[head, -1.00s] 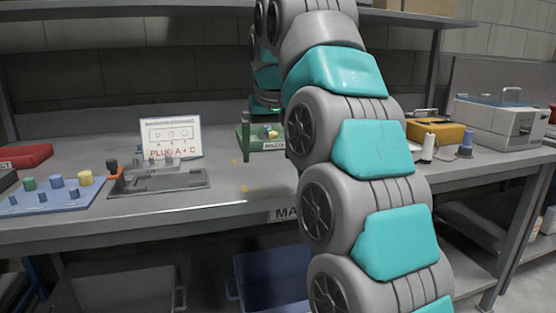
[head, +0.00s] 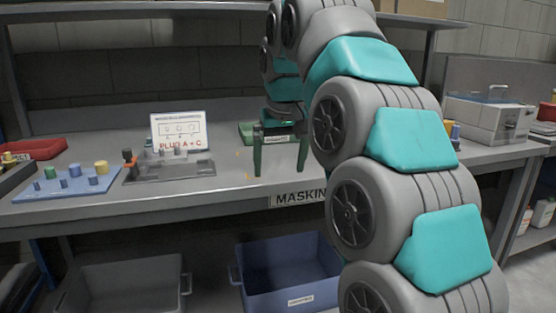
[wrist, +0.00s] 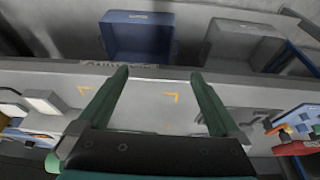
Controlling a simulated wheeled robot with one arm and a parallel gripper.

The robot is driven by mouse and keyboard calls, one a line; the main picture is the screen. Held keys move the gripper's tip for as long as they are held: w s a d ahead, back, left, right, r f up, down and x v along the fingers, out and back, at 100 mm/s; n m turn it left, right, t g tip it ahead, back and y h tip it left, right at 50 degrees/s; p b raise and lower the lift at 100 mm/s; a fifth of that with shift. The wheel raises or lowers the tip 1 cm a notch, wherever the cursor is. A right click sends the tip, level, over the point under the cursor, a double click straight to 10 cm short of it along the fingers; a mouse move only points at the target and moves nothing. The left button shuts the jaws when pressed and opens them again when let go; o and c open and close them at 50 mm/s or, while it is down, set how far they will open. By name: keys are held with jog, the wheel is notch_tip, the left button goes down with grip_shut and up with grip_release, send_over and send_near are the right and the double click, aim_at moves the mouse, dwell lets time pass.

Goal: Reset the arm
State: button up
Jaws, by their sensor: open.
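My gripper (head: 279,170) hangs at the end of my teal and grey arm, above the bench (head: 225,192). Its two green fingers point down, spread apart with nothing between them. In the wrist view my gripper (wrist: 159,75) is also open and empty, with bare bench top and yellow corner marks between and beside the fingers. My arm links cover much of the right half of the head view.
A grey fixture (head: 165,168) stands by a "PLUG A + C" sign (head: 180,131). Left of it is a blue board (head: 68,184) with colored plugs. A blue bin (head: 288,280) sits below; a grey case (head: 488,118) stands right.

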jog(key=s+d+f+m+g, duration=0.1)
jog(key=s+d+f, duration=0.3)
jog(key=s+f, duration=0.5)
jog(key=s+d+f+m+g, duration=0.1)
jog(key=s+d+f, duration=0.4)
jog(key=s+f, duration=0.5)
jog(key=s+d+f+g, duration=0.3)
jog(key=s+f, duration=0.6)
jog(key=s, duration=0.8)
jog(key=shift+s+d+f+m+g+h, duration=0.3)
jog(key=shift+d+f+m+h, duration=0.1)
jog(key=shift+d, duration=0.85)
